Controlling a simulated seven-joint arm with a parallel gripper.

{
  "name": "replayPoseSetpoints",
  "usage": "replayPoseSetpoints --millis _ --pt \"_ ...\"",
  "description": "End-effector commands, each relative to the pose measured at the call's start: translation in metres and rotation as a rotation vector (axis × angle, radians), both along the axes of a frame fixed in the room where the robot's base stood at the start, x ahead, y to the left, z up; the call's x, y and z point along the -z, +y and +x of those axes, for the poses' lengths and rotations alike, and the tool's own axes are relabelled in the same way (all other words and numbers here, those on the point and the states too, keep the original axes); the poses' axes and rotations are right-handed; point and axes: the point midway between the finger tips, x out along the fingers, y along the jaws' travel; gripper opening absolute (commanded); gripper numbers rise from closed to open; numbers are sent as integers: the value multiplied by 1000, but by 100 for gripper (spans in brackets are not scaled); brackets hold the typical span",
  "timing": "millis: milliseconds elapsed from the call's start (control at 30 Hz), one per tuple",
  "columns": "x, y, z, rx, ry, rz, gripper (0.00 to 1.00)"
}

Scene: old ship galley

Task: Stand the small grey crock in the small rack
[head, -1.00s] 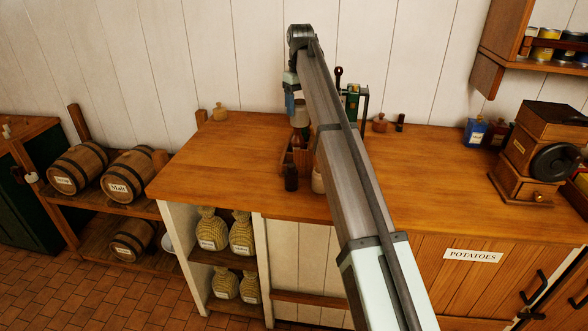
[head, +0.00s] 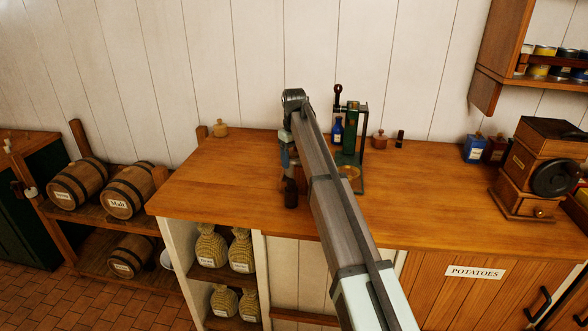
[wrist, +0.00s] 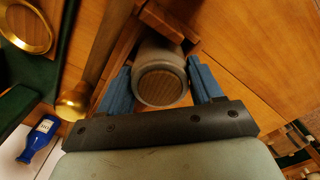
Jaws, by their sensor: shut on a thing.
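The small grey crock (wrist: 146,93) is between the two blue fingers of my gripper (wrist: 161,86) in the wrist view, its round brown top facing the camera. My gripper is shut on it. Wooden bars of the small rack (wrist: 163,22) show right beside and beyond the crock. Its lower end is hidden, so I cannot tell whether it rests on the rack's base. In the head view my arm covers the crock and most of the rack.
A green stand with a brass plate (head: 350,172) and a blue bottle (head: 337,130) are just right of my arm.

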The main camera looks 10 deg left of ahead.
Motion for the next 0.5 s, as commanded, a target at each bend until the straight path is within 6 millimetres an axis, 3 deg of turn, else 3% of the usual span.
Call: replayPoseSetpoints --millis 167,500 --pt "8 0 0 0 0 0 11" --pt "41 0 0 0 1 -1 11"
